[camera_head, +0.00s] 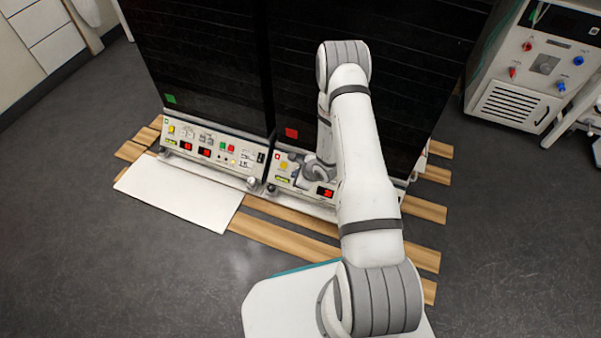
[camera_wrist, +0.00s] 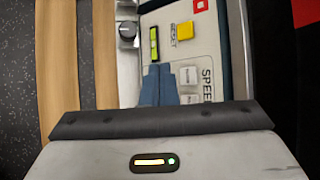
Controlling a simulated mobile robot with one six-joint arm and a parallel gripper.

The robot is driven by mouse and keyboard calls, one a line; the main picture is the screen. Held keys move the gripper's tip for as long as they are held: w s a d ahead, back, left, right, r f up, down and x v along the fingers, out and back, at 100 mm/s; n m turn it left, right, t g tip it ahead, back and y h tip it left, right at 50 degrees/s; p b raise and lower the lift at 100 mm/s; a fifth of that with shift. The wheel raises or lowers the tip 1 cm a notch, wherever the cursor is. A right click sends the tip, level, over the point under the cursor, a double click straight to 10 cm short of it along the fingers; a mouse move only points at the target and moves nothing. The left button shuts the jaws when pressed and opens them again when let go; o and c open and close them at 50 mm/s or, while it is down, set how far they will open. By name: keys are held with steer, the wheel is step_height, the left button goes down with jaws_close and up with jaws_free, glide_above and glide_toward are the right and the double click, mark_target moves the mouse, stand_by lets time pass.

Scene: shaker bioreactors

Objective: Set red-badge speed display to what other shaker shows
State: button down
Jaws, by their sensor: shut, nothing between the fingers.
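The red-badge shaker is the right black cabinet, with a red square badge (camera_head: 291,133) above its control panel (camera_head: 282,158). Its red-lit display (camera_head: 325,192) shows partly beside my arm; the digits are too small to read surely. The other shaker, at left, has a green badge (camera_head: 170,98) and red-lit displays (camera_head: 188,147) (camera_head: 205,152), also unreadable. My gripper (camera_wrist: 158,72) is shut and empty, its fingertips over the panel beside the two pale SPEED buttons (camera_wrist: 189,76) (camera_wrist: 190,99). Contact cannot be told. My wrist hides part of the right panel.
Wooden slats (camera_head: 285,239) and a white board (camera_head: 180,192) lie before the shakers. A white machine (camera_head: 520,95) stands at right.

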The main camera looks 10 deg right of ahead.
steer(key=shift+w+d+f+b, duration=0.35)
steer(key=shift+w+f+b, duration=0.1)
steer(key=shift+f, duration=0.1)
steer(key=shift+w+d+f+b, duration=0.3)
steer(key=shift+w+f+b, duration=0.15)
steer(key=shift+f, duration=0.1)
steer(key=shift+w+d+f, duration=0.15)
steer(key=shift+w, duration=0.1)
stand_by(1.1)
steer(key=shift+w+d+f+b, duration=0.2)
steer(key=shift+w+f+b, duration=0.1)
steer(key=shift+b, duration=0.25)
steer(key=shift+w+d+f+b, duration=0.2)
steer(key=shift+w+b, duration=0.05)
steer(key=shift+b, duration=0.1)
stand_by(0.4)
steer(key=shift+s, duration=0.1)
stand_by(0.3)
steer(key=shift+s+a+r, duration=0.4)
steer(key=shift+r, duration=0.15)
steer(key=shift+s+a+r+p, duration=0.35)
steer(key=shift+s+a+r, duration=0.2)
steer(key=shift+s+r, duration=0.25)
steer(key=shift+s+a+r+p, duration=0.3)
steer(key=shift+s+a+r, duration=0.35)
steer(key=shift+r, duration=0.25)
